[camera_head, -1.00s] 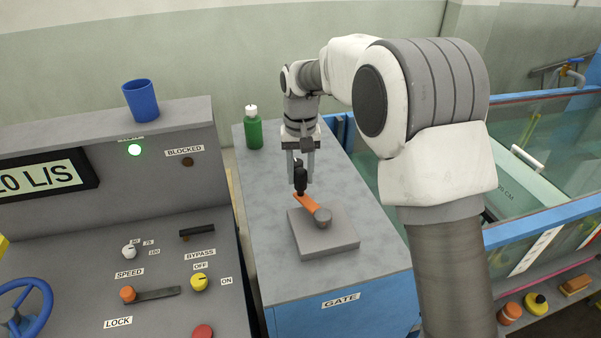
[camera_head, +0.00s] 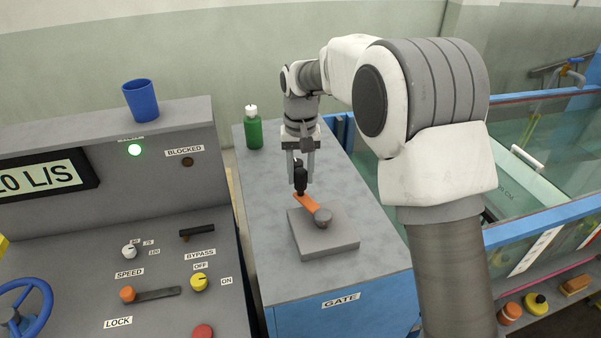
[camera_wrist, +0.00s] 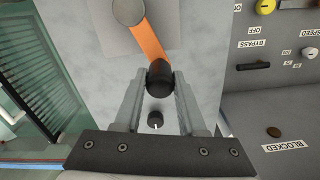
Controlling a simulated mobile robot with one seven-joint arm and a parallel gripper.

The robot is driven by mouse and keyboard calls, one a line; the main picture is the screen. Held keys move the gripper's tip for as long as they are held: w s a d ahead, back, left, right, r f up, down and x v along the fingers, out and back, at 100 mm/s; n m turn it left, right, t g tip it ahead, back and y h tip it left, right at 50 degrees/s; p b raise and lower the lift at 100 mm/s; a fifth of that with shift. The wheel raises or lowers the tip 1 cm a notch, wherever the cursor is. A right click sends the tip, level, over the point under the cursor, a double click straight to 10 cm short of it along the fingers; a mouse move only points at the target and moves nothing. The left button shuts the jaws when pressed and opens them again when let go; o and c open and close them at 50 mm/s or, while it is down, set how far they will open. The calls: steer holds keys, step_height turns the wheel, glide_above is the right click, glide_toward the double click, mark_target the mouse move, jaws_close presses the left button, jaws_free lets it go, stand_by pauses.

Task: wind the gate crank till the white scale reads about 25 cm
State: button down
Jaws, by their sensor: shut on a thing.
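The gate crank has an orange arm (camera_head: 307,203) on a grey hub (camera_head: 322,216), mounted on a grey block (camera_head: 330,238) on the cabinet marked GATE. My gripper (camera_head: 300,183) points down and is shut on the crank's black handle (camera_head: 299,178). In the wrist view the black handle (camera_wrist: 160,77) sits between the fingers of my gripper (camera_wrist: 159,88), with the orange arm (camera_wrist: 152,40) running up to the hub. In the head view the arm points to the back left from the hub. A white strip (camera_head: 535,250) shows on the flume, but its scale reading is too small to read.
A green bottle (camera_head: 253,130) stands at the back of the cabinet. The control desk (camera_head: 80,250) with knobs and a lit green lamp (camera_head: 134,150) is on the left; a blue cup (camera_head: 140,100) stands on it. The blue-railed glass flume (camera_head: 535,236) is on the right.

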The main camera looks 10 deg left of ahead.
steer(key=shift+r, duration=0.1)
steer(key=shift+w+d+r+p, duration=0.1)
steer(key=shift+w+d+p, duration=0.2)
steer(key=shift+d, duration=0.05)
steer(key=shift+w+d, duration=0.25)
steer(key=shift+w, duration=0.05)
steer(key=c, duration=0.5)
jaws_free()
steer(key=shift+s, duration=0.1)
step_height(320, 180, up, 17)
steer(key=shift+r, duration=0.1)
